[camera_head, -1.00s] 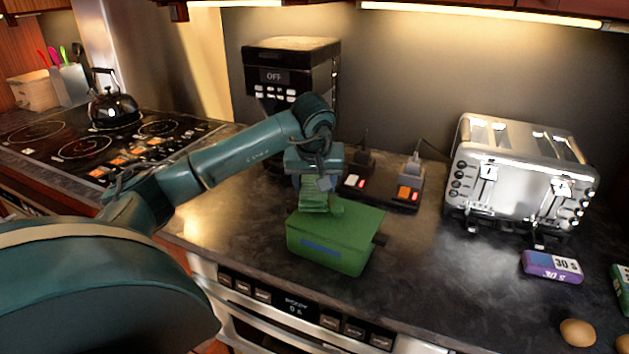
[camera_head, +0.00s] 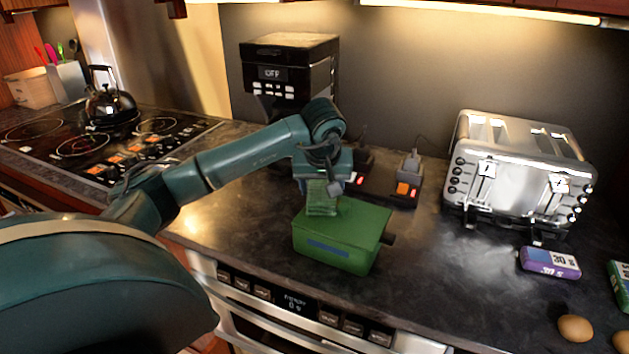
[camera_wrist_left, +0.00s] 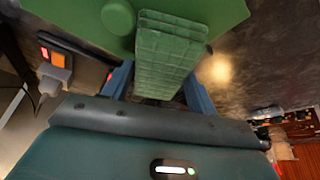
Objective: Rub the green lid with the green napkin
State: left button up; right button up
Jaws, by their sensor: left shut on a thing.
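The green lid (camera_head: 363,217) tops a green box (camera_head: 336,252) on the counter, near its front edge. The lid also fills the top of the left wrist view (camera_wrist_left: 75,22), with a round green knob on it. My left gripper (camera_head: 322,198) points down over the lid's left part, shut on the green napkin (camera_head: 322,206). The napkin shows folded between the fingers in the left wrist view (camera_wrist_left: 170,55). Its lower end is at the lid; whether it presses on it I cannot tell. My right gripper is not in view.
A coffee machine (camera_head: 290,70) and a power strip (camera_head: 390,190) stand behind the box. A toaster (camera_head: 520,175), a purple pack (camera_head: 550,262) and an egg (camera_head: 575,328) are to the right. A stove with a kettle (camera_head: 108,104) is at the left.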

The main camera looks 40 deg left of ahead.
pick_arm(q)
jog(key=shift+w+d+r, duration=0.1)
jog(key=shift+w+d, duration=0.15)
jog(key=shift+d, duration=0.7)
jog(key=shift+a, duration=0.1)
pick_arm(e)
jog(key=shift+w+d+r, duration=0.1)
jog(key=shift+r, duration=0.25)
pick_arm(q)
jog(key=shift+s+a+f, duration=0.2)
jog(key=shift+a, duration=0.55)
jog(key=shift+s+a, duration=0.2)
jog(key=shift+a, duration=0.4)
jog(key=shift+s+a, duration=0.15)
jog(key=shift+a, duration=0.4)
jog(key=shift+f, duration=0.1)
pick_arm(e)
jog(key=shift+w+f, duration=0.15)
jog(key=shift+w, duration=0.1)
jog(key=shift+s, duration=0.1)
pick_arm(q)
jog(key=shift+r+p, duration=0.3)
jog(key=shift+r, duration=0.25)
notch_tip(320, 180, up, 5)
jog(key=p, duration=0.3)
jog(key=shift+w, duration=0.1)
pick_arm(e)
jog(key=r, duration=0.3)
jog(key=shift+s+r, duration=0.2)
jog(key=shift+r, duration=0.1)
